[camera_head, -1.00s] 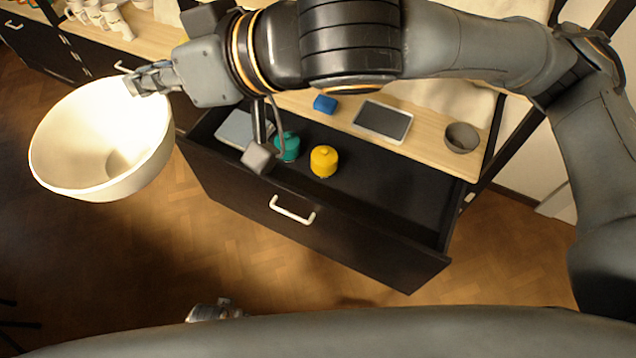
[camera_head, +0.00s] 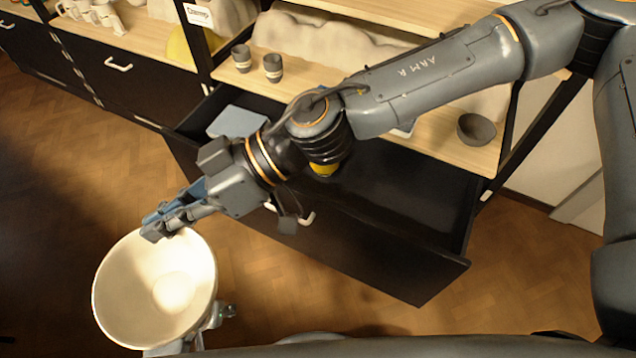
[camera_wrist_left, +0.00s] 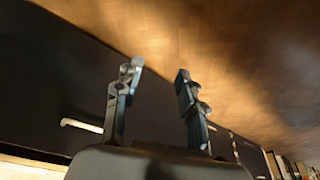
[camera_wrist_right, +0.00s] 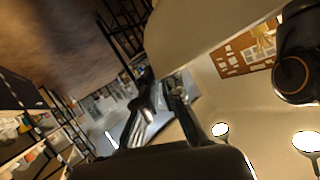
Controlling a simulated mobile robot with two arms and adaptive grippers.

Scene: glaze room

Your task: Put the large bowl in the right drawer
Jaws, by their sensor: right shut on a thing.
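The large cream bowl (camera_head: 125,295) hangs at the lower left of the head view, its open side toward the camera. My right gripper (camera_head: 165,226) is shut on its far rim. The right drawer (camera_head: 385,255) stands pulled out, dark, to the right of the bowl. My right arm passes over it and hides part of its inside and handle. The bowl is outside the drawer, left of its front. My left gripper (camera_head: 224,312) shows partly behind the bowl's lower right edge. Its two fingers stand apart and empty in the left wrist view (camera_wrist_left: 158,100).
In the drawer lie a grey-blue flat box (camera_head: 238,122) and a yellow canister (camera_head: 322,170), mostly covered by my arm. A small dark bowl (camera_head: 476,129) and two cups (camera_head: 272,67) stand on the shelf above. Drawer room on the right looks free.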

